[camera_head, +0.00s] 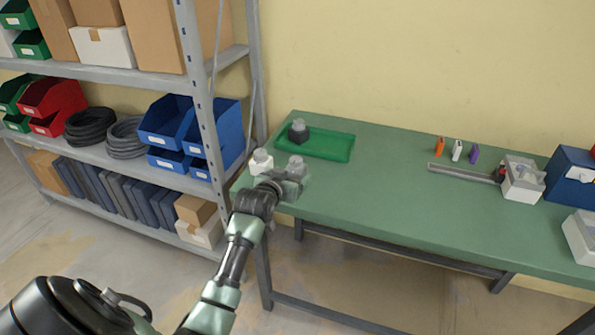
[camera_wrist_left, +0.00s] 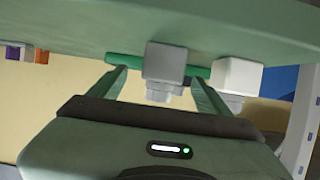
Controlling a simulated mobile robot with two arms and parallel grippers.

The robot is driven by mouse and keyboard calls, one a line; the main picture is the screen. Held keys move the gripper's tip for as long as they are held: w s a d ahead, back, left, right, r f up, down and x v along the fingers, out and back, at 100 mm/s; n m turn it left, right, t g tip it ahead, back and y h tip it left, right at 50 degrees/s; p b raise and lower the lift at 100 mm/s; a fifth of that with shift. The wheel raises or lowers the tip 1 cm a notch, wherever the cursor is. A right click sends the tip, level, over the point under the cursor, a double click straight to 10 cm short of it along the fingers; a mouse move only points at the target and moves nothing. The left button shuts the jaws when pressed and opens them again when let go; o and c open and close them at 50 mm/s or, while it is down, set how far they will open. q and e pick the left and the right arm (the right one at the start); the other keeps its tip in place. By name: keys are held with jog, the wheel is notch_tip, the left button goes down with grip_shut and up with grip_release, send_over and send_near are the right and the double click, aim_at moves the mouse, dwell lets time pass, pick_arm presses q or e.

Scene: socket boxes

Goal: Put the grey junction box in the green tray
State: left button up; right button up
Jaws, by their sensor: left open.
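The grey junction box (camera_head: 296,164) stands near the left end of the green table, partly hidden by my left gripper (camera_head: 284,184). In the left wrist view the grey box (camera_wrist_left: 163,62) shows between the two spread fingers of my left gripper (camera_wrist_left: 160,80). The gripper is open; I cannot tell whether a finger touches the box. The green tray (camera_head: 335,147) lies behind the box, toward the wall. A dark box (camera_head: 298,133) with a grey top sits in the tray's left end. My right gripper is not in view.
A white box (camera_head: 261,163) stands just left of the grey one. Small orange, white and purple items (camera_head: 457,150), a caliper-like tool (camera_head: 462,173) and a light box (camera_head: 522,182) are farther right. The table middle is clear. A metal shelf (camera_head: 205,95) stands left.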

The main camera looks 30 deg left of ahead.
aim_at(296, 170)
pick_arm(q)
jog(key=shift+r+x, duration=0.2)
jog(key=shift+x, duration=2.5)
jog(key=shift+a, duration=0.2)
jog(key=shift+w, duration=0.1)
jog(key=c, duration=1.6)
